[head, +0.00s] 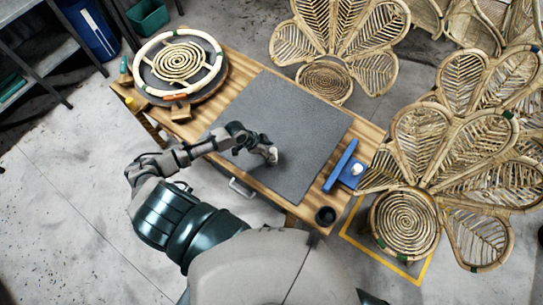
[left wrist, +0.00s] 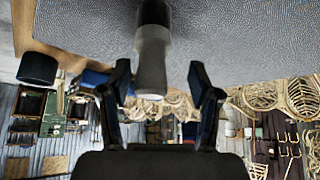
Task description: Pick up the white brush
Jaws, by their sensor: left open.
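The white brush (head: 272,155) is on the dark grey mat, right at my left gripper's tip in the head view. In the left wrist view the brush (left wrist: 151,62) shows as a greyish handle with a dark end, between the two fingers. My left gripper (left wrist: 160,85) is open, with a gap on each side of the brush. In the head view the gripper (head: 262,152) is low over the middle of the mat, and its fingers are small and partly hidden. My right gripper does not show.
The grey mat (head: 290,115) covers much of the wooden table (head: 246,69). A round rattan coil in a white ring (head: 180,62) sits at the back left. A blue stand (head: 341,166) and black cup (head: 326,215) are at the right edge. Rattan chairs (head: 440,150) stand right of it.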

